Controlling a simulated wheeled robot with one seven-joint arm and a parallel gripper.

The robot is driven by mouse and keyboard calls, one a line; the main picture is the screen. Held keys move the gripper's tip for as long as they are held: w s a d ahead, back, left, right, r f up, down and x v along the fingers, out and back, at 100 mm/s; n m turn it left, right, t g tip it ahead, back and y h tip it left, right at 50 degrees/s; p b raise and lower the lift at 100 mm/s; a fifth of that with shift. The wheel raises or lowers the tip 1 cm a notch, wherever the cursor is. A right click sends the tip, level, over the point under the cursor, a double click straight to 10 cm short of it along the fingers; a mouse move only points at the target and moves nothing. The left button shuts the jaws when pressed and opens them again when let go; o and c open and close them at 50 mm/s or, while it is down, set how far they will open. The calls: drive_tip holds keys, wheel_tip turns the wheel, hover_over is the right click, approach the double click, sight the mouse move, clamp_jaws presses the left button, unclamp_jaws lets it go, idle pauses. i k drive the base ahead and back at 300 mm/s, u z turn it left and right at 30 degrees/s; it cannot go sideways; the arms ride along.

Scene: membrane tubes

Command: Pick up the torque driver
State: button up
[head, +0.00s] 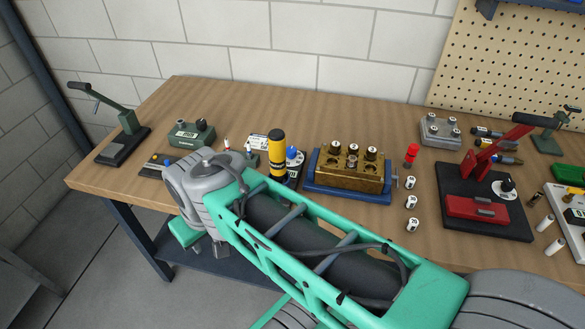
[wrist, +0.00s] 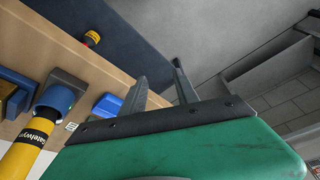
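A yellow cylinder with black bands (head: 277,160) stands upright on the workbench, left of the brass block. Several driver-like tools with dark and yellow handles (head: 508,159) lie at the back right, behind the red lever press. I cannot tell for certain which of these is the torque driver. In the wrist view a yellow cylinder with a black printed band (wrist: 32,145) and a blue end shows at lower left. My gripper (wrist: 158,72) is open and empty, its fingers apart from that cylinder.
The brass block in its blue base (head: 349,171) stands mid-bench, with small white vials (head: 411,202) to its right. The red lever press (head: 478,207) and a green gauge box (head: 192,133) are also there. The bare back left of the bench (head: 215,97) is clear.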

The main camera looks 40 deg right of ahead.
sight(277, 137)
drive_tip(key=u, duration=0.4)
drive_tip(key=k, duration=0.95)
drive_tip(key=u, duration=0.45)
drive_tip(key=i, duration=0.4)
